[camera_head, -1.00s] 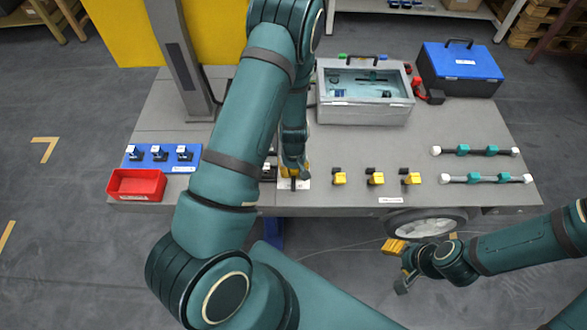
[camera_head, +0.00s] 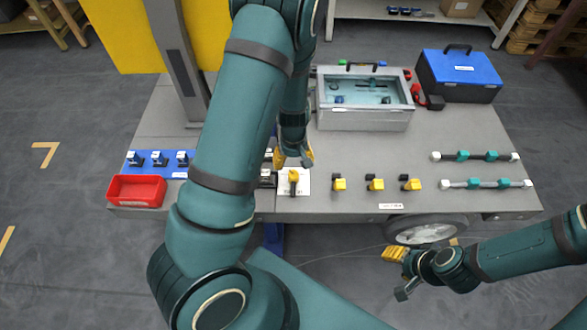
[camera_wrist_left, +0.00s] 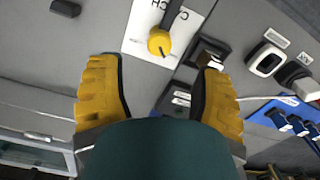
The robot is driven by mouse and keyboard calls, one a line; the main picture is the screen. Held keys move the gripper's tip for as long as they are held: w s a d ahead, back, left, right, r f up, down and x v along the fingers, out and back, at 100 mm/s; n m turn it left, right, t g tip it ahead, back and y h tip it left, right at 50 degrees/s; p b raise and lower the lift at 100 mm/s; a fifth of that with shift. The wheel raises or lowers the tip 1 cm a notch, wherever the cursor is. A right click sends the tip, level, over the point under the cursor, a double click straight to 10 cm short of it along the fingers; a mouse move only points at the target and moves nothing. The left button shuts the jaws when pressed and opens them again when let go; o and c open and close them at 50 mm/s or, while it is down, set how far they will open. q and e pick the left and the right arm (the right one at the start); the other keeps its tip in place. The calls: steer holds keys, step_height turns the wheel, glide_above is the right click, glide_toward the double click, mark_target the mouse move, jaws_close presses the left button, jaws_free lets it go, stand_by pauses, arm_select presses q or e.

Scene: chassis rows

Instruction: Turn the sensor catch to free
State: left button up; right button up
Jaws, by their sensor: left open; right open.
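A yellow knob with a black bar, which I take for the sensor catch (camera_head: 294,176), sits on a white labelled plate (camera_head: 304,183) near the table's front edge. In the left wrist view the catch (camera_wrist_left: 159,42) has its black bar pointing up the picture, partly across the plate's lettering, which I cannot fully read. My left gripper (camera_head: 294,160) is open and empty just behind the catch in the head view, apart from it. Its two yellow fingers (camera_wrist_left: 158,75) are spread wide in the wrist view, below the knob. My right gripper (camera_head: 399,273) is open and empty before the table's front edge.
Several yellow-and-black pieces, one here (camera_head: 375,184), stand right of the plate. A dark block (camera_head: 267,180) stands close left. A red bin (camera_head: 136,190), a grey case (camera_head: 364,118), a blue-lidded box (camera_head: 460,75) and two rods (camera_head: 487,183) are further off.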

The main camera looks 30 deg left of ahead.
mark_target(294, 174)
arm_select(q)
steer(key=shift+r, duration=1.55)
